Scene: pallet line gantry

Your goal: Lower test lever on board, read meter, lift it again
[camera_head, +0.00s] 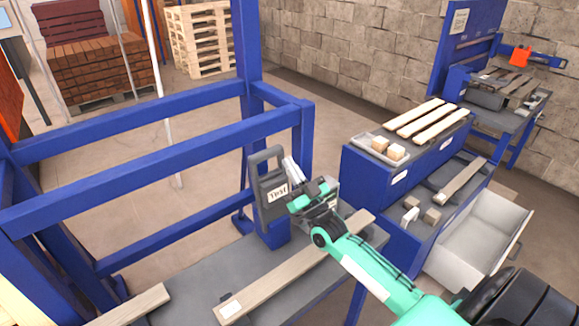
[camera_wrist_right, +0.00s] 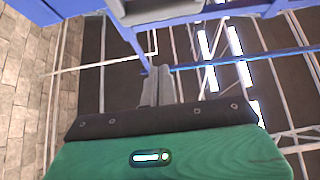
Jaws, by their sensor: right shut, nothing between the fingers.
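The grey board marked TEST (camera_head: 272,190) stands upright on a blue mount at the bench's back edge, with a loop-like opening at its top. I cannot tell which part of it is the lever, or whether it is up or down. My right gripper (camera_head: 291,164) is shut and empty, its pale fingers pointing up just right of the board; contact cannot be told. The shut fingers also show in the wrist view (camera_wrist_right: 158,74). A grey box (camera_head: 331,192), perhaps the meter, is partly hidden behind my right wrist; no reading shows. My left gripper is not in view.
A long plank (camera_head: 262,287) lies on the grey bench below my right arm. Blue gantry beams (camera_head: 160,167) fill the left. A blue cabinet (camera_head: 377,187) with slats and blocks stands right, its white drawer (camera_head: 475,250) open.

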